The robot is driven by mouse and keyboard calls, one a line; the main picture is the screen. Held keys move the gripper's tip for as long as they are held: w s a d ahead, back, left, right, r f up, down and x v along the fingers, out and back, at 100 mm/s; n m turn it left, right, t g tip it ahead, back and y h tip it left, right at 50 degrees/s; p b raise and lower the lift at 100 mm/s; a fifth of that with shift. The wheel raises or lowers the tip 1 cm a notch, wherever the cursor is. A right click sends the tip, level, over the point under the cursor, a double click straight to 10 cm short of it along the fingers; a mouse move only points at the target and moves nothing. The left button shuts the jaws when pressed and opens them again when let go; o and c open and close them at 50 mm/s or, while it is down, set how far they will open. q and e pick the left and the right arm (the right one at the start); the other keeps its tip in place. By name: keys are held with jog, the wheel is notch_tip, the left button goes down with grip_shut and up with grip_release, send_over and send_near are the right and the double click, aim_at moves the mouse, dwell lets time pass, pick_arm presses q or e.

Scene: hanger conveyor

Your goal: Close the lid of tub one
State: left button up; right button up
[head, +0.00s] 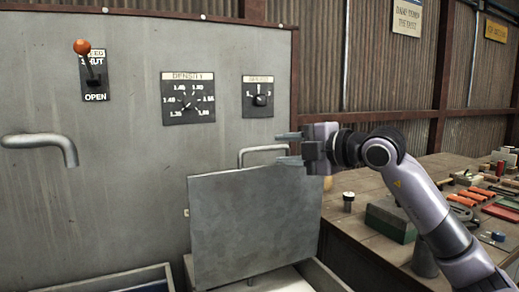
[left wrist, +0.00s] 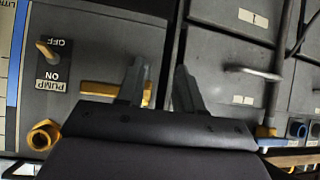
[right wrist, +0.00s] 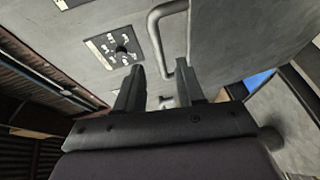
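A square grey lid (head: 253,222) stands raised and nearly upright over an open tub (head: 320,272) in the head view. A bent metal handle (head: 258,150) shows above its top edge; the handle also shows in the right wrist view (right wrist: 157,35) beside the lid (right wrist: 250,40). My right gripper (head: 288,149) is open at the handle's right end; I cannot tell whether it touches. No number is readable on this tub in the head view. My left gripper (left wrist: 160,78) is open and empty, before grey fronts, one with a label reading 1 (left wrist: 253,18).
A panel (head: 130,210) behind carries a lever (head: 90,65), dials and a spout (head: 45,142). A bench (head: 350,215) with tools and a green box (head: 390,218) stands at right. The left wrist view shows a pump switch (left wrist: 48,55) and yellow fittings.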

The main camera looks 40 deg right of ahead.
aim_at(267, 149)
jog(key=w+p, duration=0.2)
jog(key=w, duration=0.3)
jog(key=shift+a+f+p, duration=0.2)
jog(key=shift+f+p, duration=0.05)
jog(key=shift+p, duration=0.15)
jog(key=shift+w+a+f+p, duration=0.1)
jog(key=shift+w+f+p, duration=0.2)
jog(key=shift+w, duration=0.45)
jog(key=shift+c, duration=0.3)
grip_shut()
